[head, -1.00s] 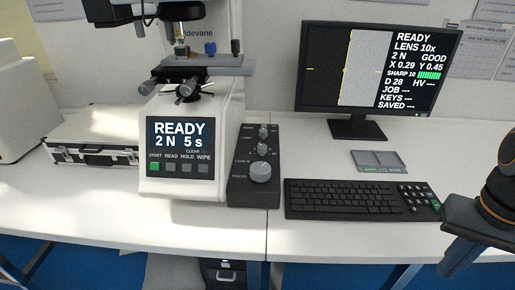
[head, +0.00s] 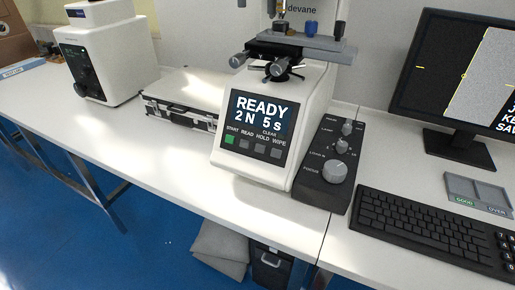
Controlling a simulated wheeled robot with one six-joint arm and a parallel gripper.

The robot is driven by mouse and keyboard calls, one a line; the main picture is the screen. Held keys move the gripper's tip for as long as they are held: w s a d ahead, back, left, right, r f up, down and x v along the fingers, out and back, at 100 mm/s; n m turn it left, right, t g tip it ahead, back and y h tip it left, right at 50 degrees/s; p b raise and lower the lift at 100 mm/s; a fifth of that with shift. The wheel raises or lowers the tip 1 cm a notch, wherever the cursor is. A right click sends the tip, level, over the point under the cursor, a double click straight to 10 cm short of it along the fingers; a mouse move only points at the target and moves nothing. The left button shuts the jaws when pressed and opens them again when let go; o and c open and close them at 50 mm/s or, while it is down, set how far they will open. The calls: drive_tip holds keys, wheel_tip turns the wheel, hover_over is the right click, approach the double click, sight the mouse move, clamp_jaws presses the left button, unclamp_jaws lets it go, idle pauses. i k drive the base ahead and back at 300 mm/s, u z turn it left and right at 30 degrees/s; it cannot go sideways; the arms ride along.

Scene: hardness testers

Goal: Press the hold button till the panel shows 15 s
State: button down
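The hardness tester (head: 306,110) stands on the white bench, with its dark panel (head: 258,122) facing me. The panel reads "READY 2 N 5 s". Below the text is a row of buttons marked START, READ, HOLD and WIPE. START is green; the hold button (head: 260,148) is grey and third from the left. My gripper is not in the head view now, so its state and place are hidden.
A black control box with knobs (head: 333,172) stands right of the tester. Further right are a keyboard (head: 425,228), a small tray (head: 476,190) and a monitor (head: 445,75). A silver case (head: 182,112) and another machine (head: 98,62) stand left. The bench front (head: 170,150) is clear.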

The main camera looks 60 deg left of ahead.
sight(259, 147)
drive_tip(key=k, duration=0.9)
drive_tip(key=u, duration=0.85)
